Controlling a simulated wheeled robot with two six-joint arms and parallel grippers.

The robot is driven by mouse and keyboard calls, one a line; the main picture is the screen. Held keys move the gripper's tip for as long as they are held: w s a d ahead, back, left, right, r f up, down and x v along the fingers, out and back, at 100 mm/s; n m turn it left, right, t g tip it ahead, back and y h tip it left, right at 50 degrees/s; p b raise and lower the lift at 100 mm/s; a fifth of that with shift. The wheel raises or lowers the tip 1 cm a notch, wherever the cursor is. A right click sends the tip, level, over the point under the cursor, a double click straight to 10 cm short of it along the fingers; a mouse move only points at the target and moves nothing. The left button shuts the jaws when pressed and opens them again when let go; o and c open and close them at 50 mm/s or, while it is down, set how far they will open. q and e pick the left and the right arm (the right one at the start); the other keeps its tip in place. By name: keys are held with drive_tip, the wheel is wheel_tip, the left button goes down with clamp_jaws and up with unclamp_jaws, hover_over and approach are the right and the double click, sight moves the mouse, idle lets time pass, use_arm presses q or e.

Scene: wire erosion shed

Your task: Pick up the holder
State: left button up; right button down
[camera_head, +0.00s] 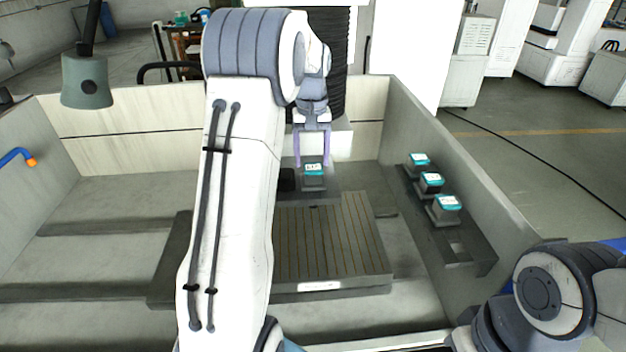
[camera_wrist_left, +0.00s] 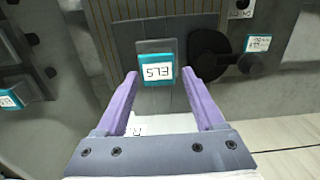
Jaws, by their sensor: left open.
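A grey holder (camera_head: 314,181) with a teal and white top label stands on the grey block at the back of the machine bed. I cannot tell whether the fingertips touch the holder. My right gripper is not in view; only part of that arm shows at the lower right.
Three similar labelled holders (camera_head: 430,184) stand on a side rack (camera_head: 472,254) along the right wall, with an empty slot at its near end. A dark round part (camera_wrist_left: 209,55) is close beside the holder. A slatted plate (camera_head: 335,240) lies in front. High tank walls (camera_head: 450,160) surround the bed.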

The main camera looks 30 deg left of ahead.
sight(313, 167)
use_arm(q)
wheel_tip(313, 167, down, 4)
drive_tip(key=shift+d+f+p, duration=0.15)
drive_tip(key=shift+p, duration=0.4)
clamp_jaws()
